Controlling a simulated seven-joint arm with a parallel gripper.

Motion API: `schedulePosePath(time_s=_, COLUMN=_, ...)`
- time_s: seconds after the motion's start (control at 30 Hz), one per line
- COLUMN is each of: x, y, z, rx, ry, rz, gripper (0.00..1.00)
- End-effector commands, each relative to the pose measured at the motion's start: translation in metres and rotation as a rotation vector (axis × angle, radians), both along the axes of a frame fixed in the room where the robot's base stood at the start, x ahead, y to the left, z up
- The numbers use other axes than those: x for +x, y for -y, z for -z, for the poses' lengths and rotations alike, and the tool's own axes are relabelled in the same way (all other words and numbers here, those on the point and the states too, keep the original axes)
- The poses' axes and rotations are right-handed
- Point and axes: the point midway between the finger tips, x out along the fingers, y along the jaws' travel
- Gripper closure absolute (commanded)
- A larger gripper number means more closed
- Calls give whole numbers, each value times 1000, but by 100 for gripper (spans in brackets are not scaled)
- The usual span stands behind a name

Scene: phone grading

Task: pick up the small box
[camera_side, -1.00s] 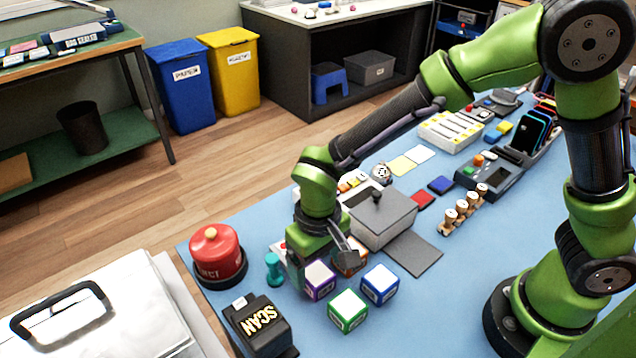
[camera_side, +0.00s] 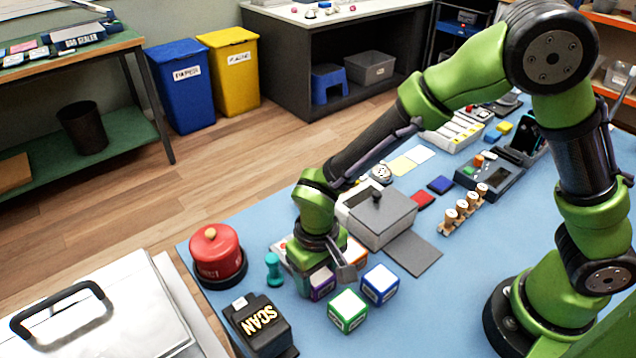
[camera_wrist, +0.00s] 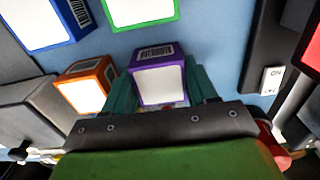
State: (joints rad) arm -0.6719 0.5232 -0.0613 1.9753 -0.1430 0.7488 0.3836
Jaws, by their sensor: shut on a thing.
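The small box with purple edges and white faces (camera_side: 322,284) stands on the blue table, mostly covered from above by my gripper in the side view. In the wrist view, the purple box (camera_wrist: 158,78) sits between the two teal fingers of my gripper (camera_wrist: 162,92), which is shut on it. I cannot tell any gap between box and table. Similar small boxes stand close by: a green box (camera_side: 348,312), a blue box (camera_side: 380,285) and an orange box (camera_wrist: 86,88). The orange one is largely hidden behind my gripper in the side view.
A black scanner marked SCAN (camera_side: 262,325), a teal dumbbell-shaped piece (camera_side: 274,268) and a red dome (camera_side: 217,255) stand to the left. A grey lidded box (camera_side: 383,222) stands behind my gripper. Bare blue table lies right of the boxes.

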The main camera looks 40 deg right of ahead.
Motion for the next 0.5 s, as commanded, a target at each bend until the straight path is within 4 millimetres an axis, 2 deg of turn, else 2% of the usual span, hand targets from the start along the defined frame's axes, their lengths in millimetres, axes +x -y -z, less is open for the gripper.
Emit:
schedulePosePath(time_s=0.13, x=0, y=0, z=-3, rx=1, ry=1, rz=0, gripper=74)
schedulePosePath(time_s=0.23, x=1, y=-1, z=-13, rx=2, ry=3, rz=-1, gripper=74)
schedulePosePath(time_s=0.5, x=1, y=-1, z=-67, rx=3, ry=5, rz=0, gripper=74)
